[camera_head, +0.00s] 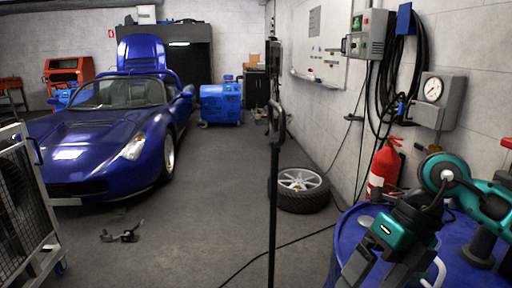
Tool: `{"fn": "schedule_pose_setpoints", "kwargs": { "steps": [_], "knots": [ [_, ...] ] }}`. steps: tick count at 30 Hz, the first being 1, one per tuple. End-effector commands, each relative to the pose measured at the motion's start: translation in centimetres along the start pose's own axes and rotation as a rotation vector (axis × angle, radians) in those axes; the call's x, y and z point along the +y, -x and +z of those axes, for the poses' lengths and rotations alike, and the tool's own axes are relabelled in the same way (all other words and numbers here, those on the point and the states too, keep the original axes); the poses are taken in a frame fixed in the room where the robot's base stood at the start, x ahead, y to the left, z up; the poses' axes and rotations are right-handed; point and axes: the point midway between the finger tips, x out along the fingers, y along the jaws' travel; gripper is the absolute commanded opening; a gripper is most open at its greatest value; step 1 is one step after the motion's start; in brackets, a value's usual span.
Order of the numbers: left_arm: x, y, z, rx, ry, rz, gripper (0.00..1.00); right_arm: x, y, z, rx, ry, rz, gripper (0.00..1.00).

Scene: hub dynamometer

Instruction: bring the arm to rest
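My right arm comes in from the right edge, teal and black, and bends down at the lower right. Its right gripper (375,272) points down over the blue drum (345,245) near the bottom edge. The fingertips are cut off by the frame, so I cannot tell whether it is open or shut, or whether it touches the drum. I see nothing held in the part that shows. My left arm and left gripper are not in view.
A red fire extinguisher (383,170), a gauge box (433,100) and hanging black hoses line the right wall. A wheel (300,190) lies on the floor. A dark post (273,180) stands mid-view. A blue car (100,135) and mesh cart (25,215) are left. The middle floor is mostly clear.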

Motion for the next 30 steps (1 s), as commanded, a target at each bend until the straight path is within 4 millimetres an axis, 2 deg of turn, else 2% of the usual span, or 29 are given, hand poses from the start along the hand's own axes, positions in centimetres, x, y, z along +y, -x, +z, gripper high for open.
{"fn": "schedule_pose_setpoints", "kwargs": {
  "steps": [1, 4, 6, 9, 12, 14, 17, 19, 23, 24, 27, 30],
  "knots": [
    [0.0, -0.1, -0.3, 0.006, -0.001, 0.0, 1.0, 2.1, -1.8, -0.1, 0.013, 0.022, 0.123, 0.97],
    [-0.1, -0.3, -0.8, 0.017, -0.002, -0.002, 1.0, 6.5, -4.1, -0.1, 0.012, 0.04, 0.395, 0.97],
    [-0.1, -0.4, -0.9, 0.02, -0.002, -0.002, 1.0, 9.7, -4.9, -0.1, -0.005, 0.021, 0.612, 0.97],
    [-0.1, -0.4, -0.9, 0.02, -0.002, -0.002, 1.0, 13.3, -4.9, 0.6, -0.055, -0.065, 0.926, 0.97],
    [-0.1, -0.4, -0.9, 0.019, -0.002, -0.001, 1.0, 14.9, -4.2, 2.0, -0.131, -0.22, 1.213, 0.97],
    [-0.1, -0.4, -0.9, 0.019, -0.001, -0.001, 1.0, 14.8, -3.7, 3.1, -0.188, -0.348, 1.366, 0.97],
    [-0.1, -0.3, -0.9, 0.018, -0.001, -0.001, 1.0, 12.6, -3.8, 5.0, -0.295, -0.611, 1.575, 0.97],
    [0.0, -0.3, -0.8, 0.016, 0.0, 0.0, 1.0, 9.9, -4.7, 6.1, -0.377, -0.831, 1.681, 0.97],
    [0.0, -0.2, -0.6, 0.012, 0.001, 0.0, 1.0, 3.2, -8.8, 6.4, -0.523, -1.305, 1.773, 0.97],
    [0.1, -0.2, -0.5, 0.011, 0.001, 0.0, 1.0, 1.0, -10.7, 5.8, -0.564, -1.465, 1.769, 0.97],
    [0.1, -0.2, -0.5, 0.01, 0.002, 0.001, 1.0, -3.8, -15.9, 3.1, -0.637, -1.84, 1.705, 0.97],
    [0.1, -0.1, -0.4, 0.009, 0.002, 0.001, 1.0, -7.0, -20.5, -0.4, -0.672, -2.138, 1.599, 0.97]
  ]
}}
